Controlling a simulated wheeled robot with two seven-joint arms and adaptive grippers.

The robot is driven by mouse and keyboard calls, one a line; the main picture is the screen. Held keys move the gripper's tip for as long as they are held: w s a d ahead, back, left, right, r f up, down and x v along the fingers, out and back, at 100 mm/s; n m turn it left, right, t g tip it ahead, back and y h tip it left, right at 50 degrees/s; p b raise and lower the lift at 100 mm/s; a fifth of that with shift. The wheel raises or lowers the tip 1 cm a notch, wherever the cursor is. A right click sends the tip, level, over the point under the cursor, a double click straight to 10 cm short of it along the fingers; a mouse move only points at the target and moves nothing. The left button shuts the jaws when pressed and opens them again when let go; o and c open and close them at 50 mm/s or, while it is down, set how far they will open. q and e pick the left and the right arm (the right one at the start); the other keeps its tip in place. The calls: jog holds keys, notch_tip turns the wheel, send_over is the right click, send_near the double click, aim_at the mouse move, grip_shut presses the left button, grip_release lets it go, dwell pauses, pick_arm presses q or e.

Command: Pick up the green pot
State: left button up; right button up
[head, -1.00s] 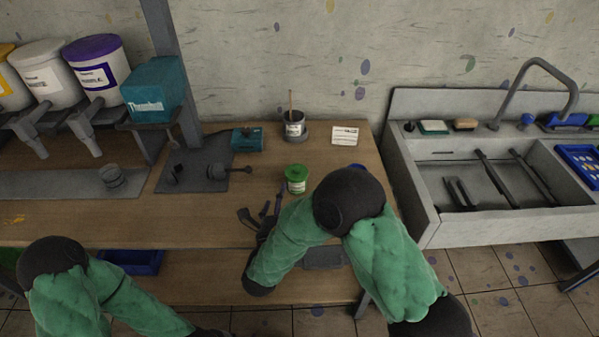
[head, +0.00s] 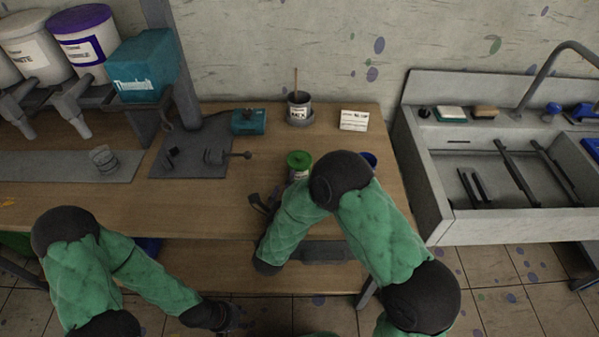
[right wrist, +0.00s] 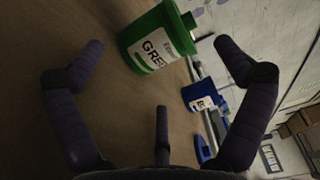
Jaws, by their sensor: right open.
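The green pot (head: 299,160) stands on the wooden table in front of the mixing cup, with its lower right part hidden behind my right arm in the head view. In the right wrist view the green pot (right wrist: 158,40) with its white label shows ahead, between and beyond the open fingers. My right gripper (right wrist: 160,65) is open and empty, apart from the pot. In the head view my right gripper (head: 262,203) is partly hidden, just in front and left of the pot. My left gripper (head: 226,318) is low at the bottom left, away from the table top; its fingers are unclear.
A blue pot (right wrist: 200,97) stands beyond the green one, and also peeks out behind my right arm (head: 369,159). A grey cup with a stick (head: 299,108) and a white card (head: 354,120) stand behind. A teal box (head: 249,122) is left. The sink (head: 440,190) is right.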

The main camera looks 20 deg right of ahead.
aim_at(298, 169)
jog(key=b+x, duration=0.1)
jog(key=x, duration=0.5)
jog(key=shift+b, duration=0.3)
jog(key=shift+w+d+r, duration=0.1)
jog(key=shift+w+d, duration=0.15)
jog(key=shift+w, duration=0.15)
jog(key=shift+s, duration=0.1)
jog(key=c, duration=1.2)
